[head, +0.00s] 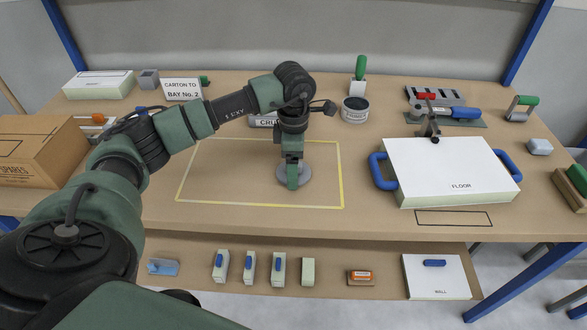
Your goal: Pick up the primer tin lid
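A flat grey round disc, which looks like the primer tin lid (303,178), lies on the table inside a yellow-outlined rectangle. My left gripper (292,184) points straight down over the middle of the disc, with its green fingertips at or just above its surface. The fingers hide part of the disc, and I cannot tell whether they are closed on it. A round tin (354,110) with a white label and a dark top stands farther back, right of the arm. My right gripper is not in view.
A white panel marked FLOOR (455,172) with blue handles lies to the right. A cardboard box (40,150) stands at the left. The outlined area (225,175) around the disc is clear.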

